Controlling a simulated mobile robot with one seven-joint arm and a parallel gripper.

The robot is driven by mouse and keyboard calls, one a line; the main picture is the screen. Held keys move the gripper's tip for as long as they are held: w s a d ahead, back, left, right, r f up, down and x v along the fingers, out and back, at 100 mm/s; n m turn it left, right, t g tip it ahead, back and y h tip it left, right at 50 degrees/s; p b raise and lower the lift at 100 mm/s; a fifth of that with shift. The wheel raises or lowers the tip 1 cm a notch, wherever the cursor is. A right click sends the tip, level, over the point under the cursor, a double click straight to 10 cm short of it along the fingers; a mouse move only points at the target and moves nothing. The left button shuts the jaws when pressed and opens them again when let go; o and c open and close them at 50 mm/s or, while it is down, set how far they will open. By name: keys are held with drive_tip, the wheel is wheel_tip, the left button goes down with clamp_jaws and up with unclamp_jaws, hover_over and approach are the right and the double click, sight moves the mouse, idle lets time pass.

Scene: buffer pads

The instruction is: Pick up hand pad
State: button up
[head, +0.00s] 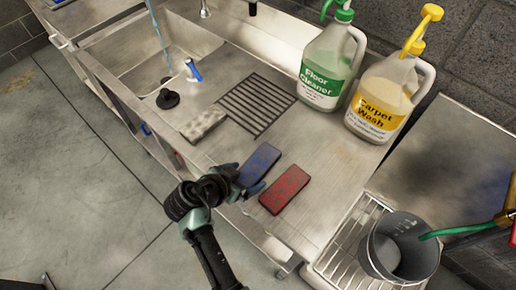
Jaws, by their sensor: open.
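Three flat rectangular pads lie on the steel counter (315,180). The blue pad (260,161) and the red pad (285,188) lie side by side near the front edge. A pale grey-white pad (203,125) lies further left, by the drain slots. My gripper (249,184) is open at the counter's front edge, close to the near end of the blue pad and left of the red pad. My wrist and the fingers are dark and small here, so I cannot tell whether they touch the blue pad.
A sink (165,50) is at upper left, with a black plunger-like stopper (168,98) and a blue-handled brush (194,71) nearby. A Floor Cleaner jug (327,70) and a Carpet Wash jug (384,103) stand behind. A grey bucket (395,250) stands on a rack at lower right.

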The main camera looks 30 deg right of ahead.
drive_tip(key=c, duration=1.3)
drive_tip(key=shift+o, duration=0.2)
wheel_tip(320, 180, up, 10)
